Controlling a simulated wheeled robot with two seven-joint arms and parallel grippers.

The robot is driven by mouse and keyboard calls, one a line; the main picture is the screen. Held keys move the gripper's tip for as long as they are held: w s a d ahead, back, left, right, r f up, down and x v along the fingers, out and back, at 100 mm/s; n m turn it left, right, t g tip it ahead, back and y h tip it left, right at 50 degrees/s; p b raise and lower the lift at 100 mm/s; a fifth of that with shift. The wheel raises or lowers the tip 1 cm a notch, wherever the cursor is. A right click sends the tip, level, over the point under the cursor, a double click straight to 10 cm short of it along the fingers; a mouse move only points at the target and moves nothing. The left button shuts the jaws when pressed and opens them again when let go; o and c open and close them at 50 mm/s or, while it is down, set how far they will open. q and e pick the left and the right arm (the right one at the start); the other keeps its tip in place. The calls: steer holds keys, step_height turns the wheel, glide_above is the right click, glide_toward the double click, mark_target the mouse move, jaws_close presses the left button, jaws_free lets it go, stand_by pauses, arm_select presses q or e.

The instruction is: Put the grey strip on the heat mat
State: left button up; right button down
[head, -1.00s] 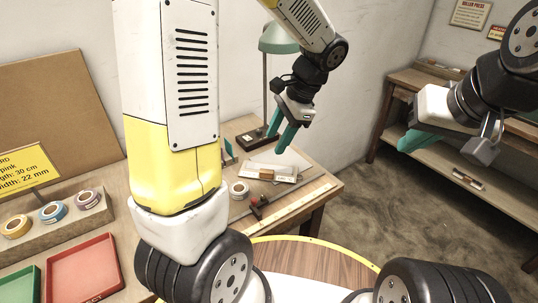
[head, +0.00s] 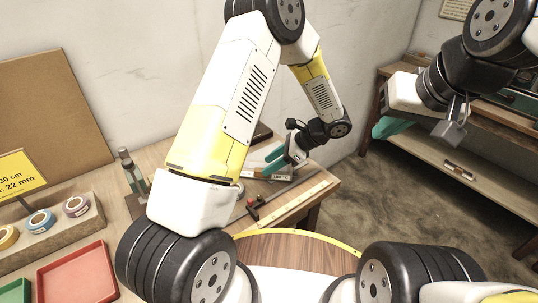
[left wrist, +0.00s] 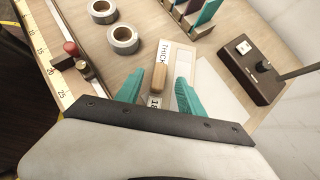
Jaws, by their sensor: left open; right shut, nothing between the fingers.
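My left gripper (head: 272,161) is open over the far wooden table. A pale flat sheet (left wrist: 195,102) lies to the right, partly behind a finger. I cannot tell whether it is the heat mat. No grey strip can be made out. My right gripper (head: 391,128) is shut and empty, held up at the right, away from the table.
Two grey tape rolls (left wrist: 122,39) and a red-knobbed bar (left wrist: 76,55) lie left of my left gripper. A rack with teal pieces (left wrist: 190,15) stands beyond. A dark lamp base (left wrist: 243,70) is at right. Red tray (head: 78,274) and colored tape rolls are at front left.

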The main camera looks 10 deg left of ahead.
mark_target(260, 169)
arm_select(q)
steer(key=x, duration=0.4)
steer(key=shift+a+f, duration=0.1)
jaws_close()
